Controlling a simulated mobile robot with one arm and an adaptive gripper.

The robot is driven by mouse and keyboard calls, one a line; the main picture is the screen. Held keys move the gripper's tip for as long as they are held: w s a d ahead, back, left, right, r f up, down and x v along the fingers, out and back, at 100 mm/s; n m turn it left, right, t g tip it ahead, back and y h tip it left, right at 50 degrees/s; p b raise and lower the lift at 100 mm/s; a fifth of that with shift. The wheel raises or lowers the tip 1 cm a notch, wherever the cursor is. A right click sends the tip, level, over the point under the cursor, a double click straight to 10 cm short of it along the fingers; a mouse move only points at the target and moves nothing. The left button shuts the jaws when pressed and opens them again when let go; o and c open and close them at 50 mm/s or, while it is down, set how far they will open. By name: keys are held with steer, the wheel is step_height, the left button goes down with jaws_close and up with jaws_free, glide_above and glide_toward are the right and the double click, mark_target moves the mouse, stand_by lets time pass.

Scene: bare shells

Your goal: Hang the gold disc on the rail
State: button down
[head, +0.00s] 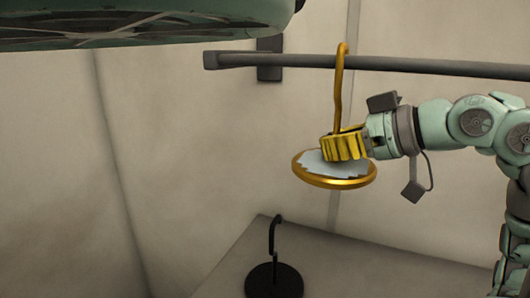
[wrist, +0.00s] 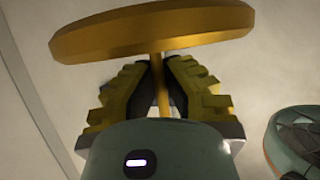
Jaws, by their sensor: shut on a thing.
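The gold disc (head: 345,181) hangs below my gripper in the head view, with a pale grey top face and a gold rim. A gold stem rises from it to a hook (head: 342,52) at the top. My gripper (head: 343,148) is shut on the stem just above the disc. The rail (head: 430,67) is a dark horizontal bar on the back wall. The hook's top overlaps the rail in the picture; I cannot tell whether it rests on it. In the wrist view the gold disc (wrist: 150,32) and stem show between the yellow fingers (wrist: 160,85).
A dark bracket (head: 270,60) joins the rail to the wall near its left end. Below, a black stand with a hooked post (head: 274,278) sits on a grey surface (head: 350,265). A greenish body crosses the top left. The space left of the disc is clear.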

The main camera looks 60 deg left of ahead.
steer(key=c, duration=1.1)
jaws_free()
steer(key=shift+w, duration=0.1)
steer(key=shift+o, duration=0.2)
steer(key=v, duration=1.2)
